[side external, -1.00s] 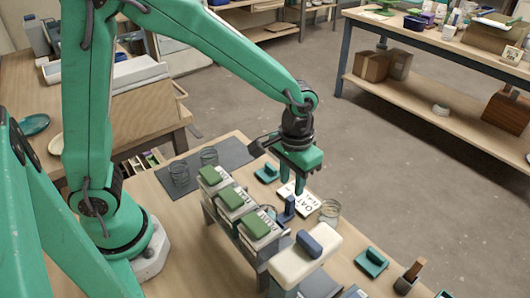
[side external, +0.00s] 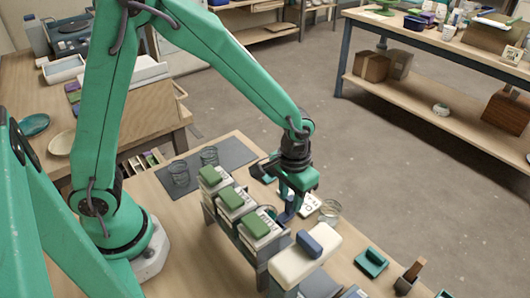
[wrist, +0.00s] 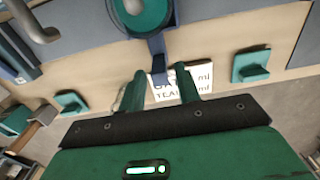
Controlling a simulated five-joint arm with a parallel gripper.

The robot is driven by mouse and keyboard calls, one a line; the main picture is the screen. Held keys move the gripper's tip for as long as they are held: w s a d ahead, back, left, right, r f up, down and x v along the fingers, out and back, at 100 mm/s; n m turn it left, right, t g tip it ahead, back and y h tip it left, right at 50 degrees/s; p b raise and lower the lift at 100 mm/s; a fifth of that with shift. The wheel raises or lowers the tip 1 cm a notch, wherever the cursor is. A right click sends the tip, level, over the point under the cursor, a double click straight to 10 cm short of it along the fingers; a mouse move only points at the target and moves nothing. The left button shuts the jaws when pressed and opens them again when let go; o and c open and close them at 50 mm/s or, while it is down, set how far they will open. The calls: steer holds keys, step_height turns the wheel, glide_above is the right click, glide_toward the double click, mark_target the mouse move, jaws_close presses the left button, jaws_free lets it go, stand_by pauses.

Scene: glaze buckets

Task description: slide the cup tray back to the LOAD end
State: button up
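The cup tray shows as a small dark-blue holder with an upright tab (wrist: 157,48), beside the row of dispensers. A teal round cup or its contents (wrist: 145,16) sits in it, cut off by the top edge of the wrist view. My gripper (wrist: 159,74) is open, its two green fingers apart. The blue tab lies between or just beyond the fingertips; I cannot tell whether they touch it. In the side external view my gripper (side external: 288,212) is low beside the dispensers, and its fingers hide most of the tab. I cannot read any LOAD mark.
Several dispensers with green tops (side external: 228,198) stand along the tray's left side. A white block with a blue top (side external: 290,268) stands at the near end. A printed card (wrist: 168,88), a glass (side external: 330,211) and teal blocks (side external: 371,262) lie on the right.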

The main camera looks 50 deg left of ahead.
jaws_close()
steer(key=shift+a, duration=0.1)
steer(key=shift+w+a, duration=0.1)
steer(key=shift+a, duration=5.3)
steer(key=shift+a+r, duration=0.1)
steer(key=shift+a, duration=0.1)
steer(key=shift+a, duration=1.95)
steer(key=shift+o, duration=0.3)
jaws_free()
